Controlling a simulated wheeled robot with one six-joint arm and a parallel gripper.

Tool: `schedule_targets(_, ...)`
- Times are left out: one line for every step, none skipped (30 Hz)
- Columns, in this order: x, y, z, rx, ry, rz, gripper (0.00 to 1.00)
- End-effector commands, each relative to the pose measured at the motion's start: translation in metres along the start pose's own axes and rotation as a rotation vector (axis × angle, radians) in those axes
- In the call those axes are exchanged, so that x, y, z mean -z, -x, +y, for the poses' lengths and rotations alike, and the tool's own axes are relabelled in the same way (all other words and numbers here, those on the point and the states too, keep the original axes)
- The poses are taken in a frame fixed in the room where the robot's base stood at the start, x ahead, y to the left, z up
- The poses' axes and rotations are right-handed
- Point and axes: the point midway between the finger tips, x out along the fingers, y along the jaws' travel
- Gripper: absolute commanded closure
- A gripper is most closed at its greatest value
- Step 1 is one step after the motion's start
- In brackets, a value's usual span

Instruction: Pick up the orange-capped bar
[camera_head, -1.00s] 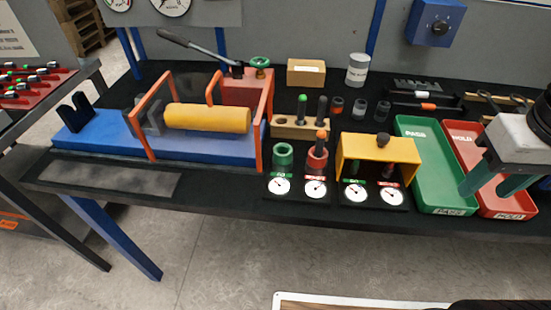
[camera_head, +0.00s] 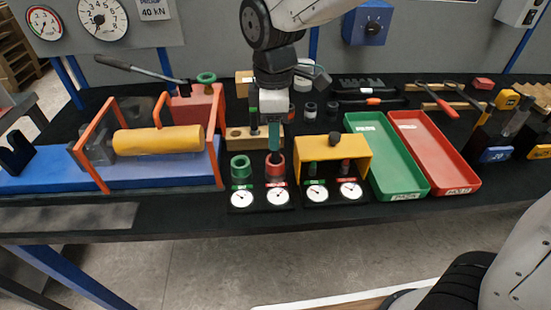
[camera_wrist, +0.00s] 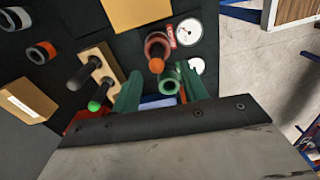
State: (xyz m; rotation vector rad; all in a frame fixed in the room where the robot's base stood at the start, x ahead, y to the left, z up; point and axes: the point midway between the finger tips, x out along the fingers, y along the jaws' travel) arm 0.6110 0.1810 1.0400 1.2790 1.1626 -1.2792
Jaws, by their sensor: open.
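The orange-capped bar (camera_head: 275,158) stands upright in a red ring socket (camera_head: 275,172) on the bench. In the wrist view its orange cap (camera_wrist: 156,65) shows end-on inside the red ring (camera_wrist: 158,45). My gripper (camera_head: 272,143) points down just above the bar in the head view. In the wrist view the green fingers of my gripper (camera_wrist: 161,80) are spread apart and empty. The cap appears near the gap between the fingertips, apart from both. The bar's lower part is hidden in the socket.
A green ring socket (camera_head: 240,168) stands beside the red one. A wooden block (camera_head: 238,142) with green-capped and black bars is just behind. A yellow gauge housing (camera_head: 336,157) is close on the right, with green (camera_head: 384,165) and red (camera_head: 432,150) trays beyond. An orange-framed press (camera_head: 92,178) stands left.

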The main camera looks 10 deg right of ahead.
Motion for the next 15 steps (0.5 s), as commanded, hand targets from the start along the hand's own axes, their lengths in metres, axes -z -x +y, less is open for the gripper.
schedule_targets(-0.001, -0.006, 0.0, 0.002, -0.001, -0.001, 0.56)
schedule_targets(-0.001, -0.01, 0.0, 0.002, -0.002, -0.001, 0.56)
schedule_targets(-0.002, -0.014, 0.0, 0.003, -0.003, -0.002, 0.56)
schedule_targets(-0.002, -0.018, 0.001, 0.003, -0.003, -0.002, 0.56)
schedule_targets(-0.003, -0.022, 0.001, 0.002, -0.003, -0.002, 0.56)
schedule_targets(-0.003, -0.029, 0.002, 0.003, -0.004, -0.002, 0.56)
schedule_targets(-0.004, -0.034, 0.003, 0.003, -0.004, -0.002, 0.56)
schedule_targets(-0.004, -0.038, 0.003, 0.003, -0.004, -0.002, 0.56)
schedule_targets(-0.004, -0.044, 0.003, 0.003, -0.004, -0.002, 0.56)
schedule_targets(-0.004, -0.048, 0.003, 0.002, -0.004, -0.002, 0.56)
schedule_targets(-0.004, -0.051, 0.003, 0.003, -0.004, -0.002, 0.56)
schedule_targets(-0.004, -0.055, 0.003, 0.002, -0.004, -0.002, 0.56)
schedule_targets(-0.004, -0.057, 0.004, 0.001, -0.004, -0.001, 0.56)
schedule_targets(-0.004, -0.058, 0.004, 0.0, -0.004, 0.0, 0.56)
schedule_targets(-0.004, -0.059, 0.004, 0.0, -0.004, 0.0, 0.56)
